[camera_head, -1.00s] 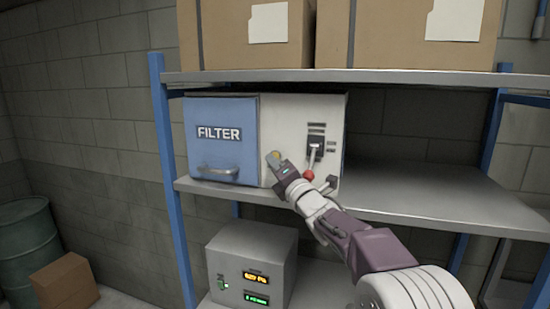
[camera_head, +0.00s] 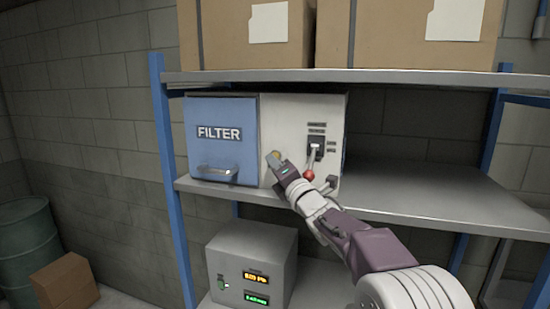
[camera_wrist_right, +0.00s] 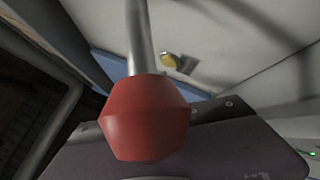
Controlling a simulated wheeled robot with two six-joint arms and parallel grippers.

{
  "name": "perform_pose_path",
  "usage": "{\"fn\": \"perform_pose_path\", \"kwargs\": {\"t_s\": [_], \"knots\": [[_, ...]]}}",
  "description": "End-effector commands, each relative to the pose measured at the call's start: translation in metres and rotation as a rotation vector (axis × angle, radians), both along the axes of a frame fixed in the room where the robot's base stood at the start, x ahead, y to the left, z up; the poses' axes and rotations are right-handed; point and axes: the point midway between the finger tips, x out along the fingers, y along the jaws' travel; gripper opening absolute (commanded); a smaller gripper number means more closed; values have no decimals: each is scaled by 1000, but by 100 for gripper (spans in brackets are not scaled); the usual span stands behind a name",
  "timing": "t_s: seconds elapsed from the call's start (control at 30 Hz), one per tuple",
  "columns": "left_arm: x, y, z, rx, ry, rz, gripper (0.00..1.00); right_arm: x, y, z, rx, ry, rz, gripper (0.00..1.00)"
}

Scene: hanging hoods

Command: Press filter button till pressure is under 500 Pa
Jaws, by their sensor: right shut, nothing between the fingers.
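The filter unit (camera_head: 229,119) sits on the middle shelf, with a blue FILTER door on its left and a white panel (camera_head: 282,115) on its right. A small yellow button (camera_head: 276,154) is on the white panel. My right gripper (camera_head: 274,161) is shut and empty, its tip at the button; I cannot tell whether it is pressed in. The wrist view shows the yellow button (camera_wrist_right: 170,61) beyond a red lever knob (camera_wrist_right: 146,118), which hides part of my gripper. The pressure display (camera_head: 256,278) on the grey box below glows amber; its digits are too blurred to read surely. My left gripper is not in view.
The red-knobbed lever (camera_head: 309,174) hangs close beside my right gripper. Cardboard boxes (camera_head: 405,45) stand on the top shelf. The middle shelf (camera_head: 430,190) is clear to the right. A green drum (camera_head: 30,245) and a small carton (camera_head: 65,282) are at lower left.

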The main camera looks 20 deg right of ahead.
Motion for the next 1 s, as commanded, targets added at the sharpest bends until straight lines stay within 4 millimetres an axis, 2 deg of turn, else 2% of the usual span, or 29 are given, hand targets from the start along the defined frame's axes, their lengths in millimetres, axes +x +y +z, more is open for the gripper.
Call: {"fn": "perform_pose_path", "kwargs": {"t_s": [1.0], "knots": [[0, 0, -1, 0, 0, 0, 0, 8, -6, 2, 0, -3, -2, 0]]}}
